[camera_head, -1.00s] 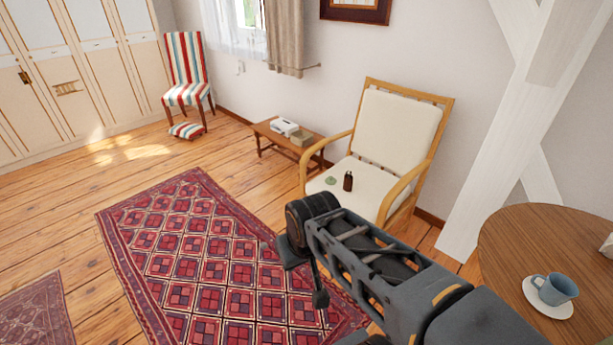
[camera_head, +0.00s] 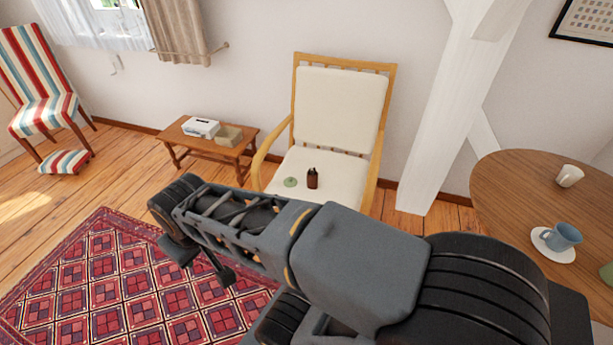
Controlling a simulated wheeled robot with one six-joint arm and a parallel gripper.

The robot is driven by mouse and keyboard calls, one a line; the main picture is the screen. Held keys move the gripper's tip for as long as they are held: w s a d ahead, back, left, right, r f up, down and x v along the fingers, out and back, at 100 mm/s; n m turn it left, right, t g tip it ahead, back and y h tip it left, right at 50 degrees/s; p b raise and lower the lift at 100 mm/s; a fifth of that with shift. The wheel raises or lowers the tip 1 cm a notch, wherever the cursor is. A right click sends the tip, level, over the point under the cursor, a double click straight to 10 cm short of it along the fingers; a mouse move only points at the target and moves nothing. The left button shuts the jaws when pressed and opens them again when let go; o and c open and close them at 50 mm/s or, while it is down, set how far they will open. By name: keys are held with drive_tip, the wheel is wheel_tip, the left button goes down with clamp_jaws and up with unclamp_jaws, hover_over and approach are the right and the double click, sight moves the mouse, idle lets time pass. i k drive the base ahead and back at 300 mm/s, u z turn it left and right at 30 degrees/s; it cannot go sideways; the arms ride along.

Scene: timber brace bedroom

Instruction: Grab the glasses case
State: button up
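I cannot make out a glasses case for certain in the head view. A small flat green object (camera_head: 290,182) and a dark brown bottle (camera_head: 312,178) are on the cream seat of the wooden armchair (camera_head: 342,112). My arm reaches across the lower middle of the view, its far end over the rug. What looks like my gripper (camera_head: 203,262) is dark and hangs below that end, apart from the chair. Its fingers are not clear, and I see nothing held.
A low wooden table (camera_head: 187,140) carries a white box (camera_head: 202,127) and a beige box (camera_head: 228,135). A round table (camera_head: 510,200) at right holds a blue cup (camera_head: 561,237) and a white cup (camera_head: 569,175). A white timber post (camera_head: 440,110) stands between. The patterned rug (camera_head: 90,280) is clear.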

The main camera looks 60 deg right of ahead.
sight(312, 181)
drive_tip(key=z, duration=0.5)
drive_tip(key=i, duration=0.8)
drive_tip(key=z, duration=1.25)
drive_tip(key=i, duration=0.5)
drive_tip(key=z, duration=0.4)
